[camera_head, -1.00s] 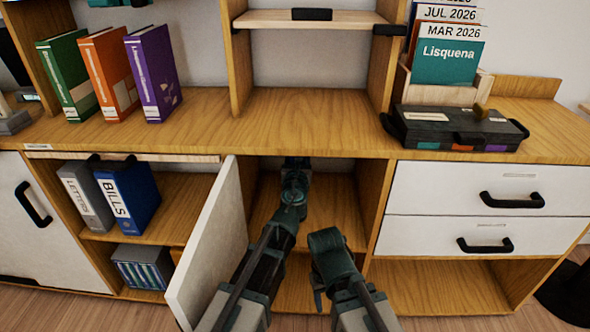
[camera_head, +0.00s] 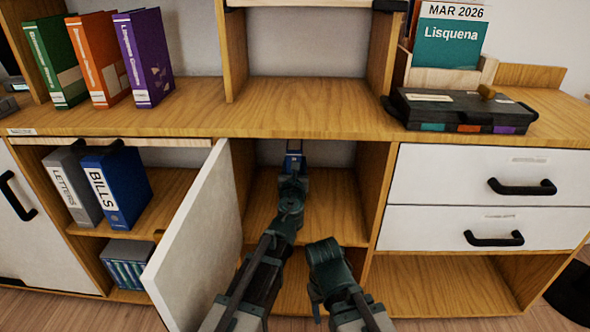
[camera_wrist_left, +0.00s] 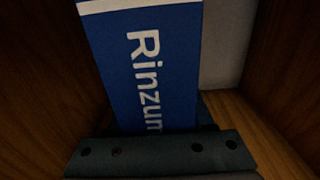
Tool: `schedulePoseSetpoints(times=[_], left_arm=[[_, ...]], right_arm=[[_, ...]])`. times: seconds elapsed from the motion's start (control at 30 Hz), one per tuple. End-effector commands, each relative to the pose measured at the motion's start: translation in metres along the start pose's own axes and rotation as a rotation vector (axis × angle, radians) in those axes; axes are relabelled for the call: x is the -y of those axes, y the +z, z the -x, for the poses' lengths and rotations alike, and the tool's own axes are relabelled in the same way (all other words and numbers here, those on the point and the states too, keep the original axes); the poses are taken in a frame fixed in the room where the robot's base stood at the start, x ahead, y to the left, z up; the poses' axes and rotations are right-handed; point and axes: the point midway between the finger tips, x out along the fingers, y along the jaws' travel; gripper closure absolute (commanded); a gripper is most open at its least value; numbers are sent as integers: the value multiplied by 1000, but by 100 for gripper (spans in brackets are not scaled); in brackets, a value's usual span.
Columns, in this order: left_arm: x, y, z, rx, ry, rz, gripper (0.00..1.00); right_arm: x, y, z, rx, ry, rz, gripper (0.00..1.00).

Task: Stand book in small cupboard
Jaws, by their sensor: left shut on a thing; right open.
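The blue book (camera_wrist_left: 150,65) with a white band and the white letters "Rinzum" fills the middle of the left wrist view. My left gripper (camera_head: 294,165) reaches into this cupboard and is shut on the book. The book's lower end is hidden behind the gripper, so I cannot tell whether it touches the shelf. The white cupboard door (camera_head: 190,245) stands open on the left. My right gripper (camera_head: 318,290) is open and empty, low in front of the cupboard.
Blue "BILLS" (camera_head: 118,188) and grey "LETTERS" (camera_head: 75,185) binders stand in the left compartment. Green, orange and purple binders stand on the counter (camera_head: 300,105). A black case (camera_head: 460,110) lies above two white drawers (camera_head: 485,175). The shelf's right half is clear.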

Motion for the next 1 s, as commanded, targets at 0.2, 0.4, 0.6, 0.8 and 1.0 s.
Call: schedulePoseSetpoints(times=[0.2, 0.4, 0.6, 0.8, 1.0], left_arm=[[0, 1, 0, 0, 0, -1, 100], [0, -1, 0, 0, 0, 0, 35], [0, -1, 0, 0, 0, 0, 18], [0, -1, 0, 0, -1, 0, 18], [-1, 2, 6, 0, 0, 0, 18]], right_arm=[[0, 0, 1, 0, 0, 0, 43], [0, 0, -1, 0, 0, 0, 43], [0, 0, -1, 0, 0, 0, 43], [0, 0, -1, 0, 0, 0, 43], [0, 0, 2, 0, 0, 0, 43]])
